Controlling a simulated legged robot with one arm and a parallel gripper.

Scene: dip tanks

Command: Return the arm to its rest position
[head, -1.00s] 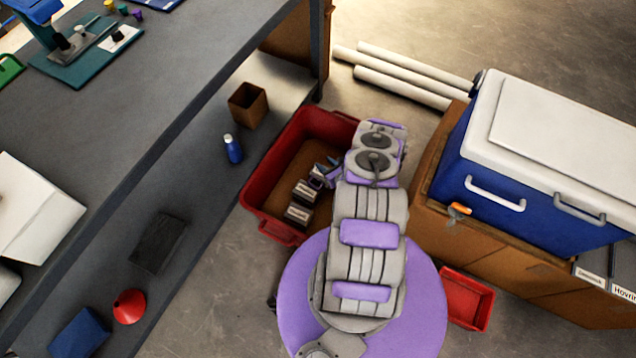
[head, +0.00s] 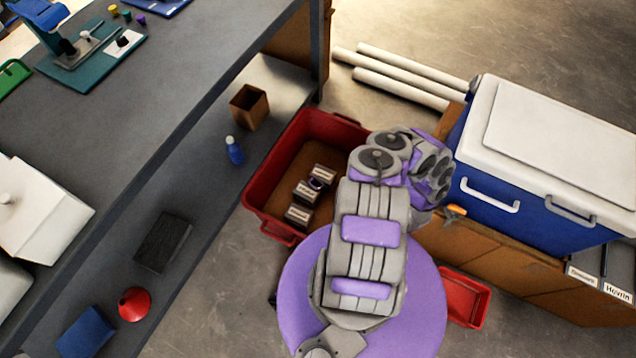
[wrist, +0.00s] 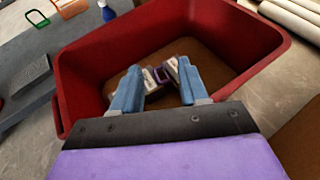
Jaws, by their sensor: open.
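My gripper (wrist: 157,84) shows in the wrist view with its two blue fingers apart and nothing between them. It points toward the red bin (wrist: 82,75), whose brown floor lies beyond the fingertips. In the head view my arm is folded back over my purple base, and its end is turned to the right, beside the bin (head: 262,190); the fingers are hidden there. Several small labelled boxes (head: 305,193) lie in the bin. One of them carries a purple item (head: 316,184), which also shows past the fingertips in the wrist view (wrist: 164,75).
A grey bench with a lower shelf (head: 195,190) runs along the left. A blue and white cooler (head: 540,150) stands on brown boxes (head: 500,255) close to the right of my arm. White pipes (head: 405,85) lie behind. A small red tray (head: 465,297) is at the lower right.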

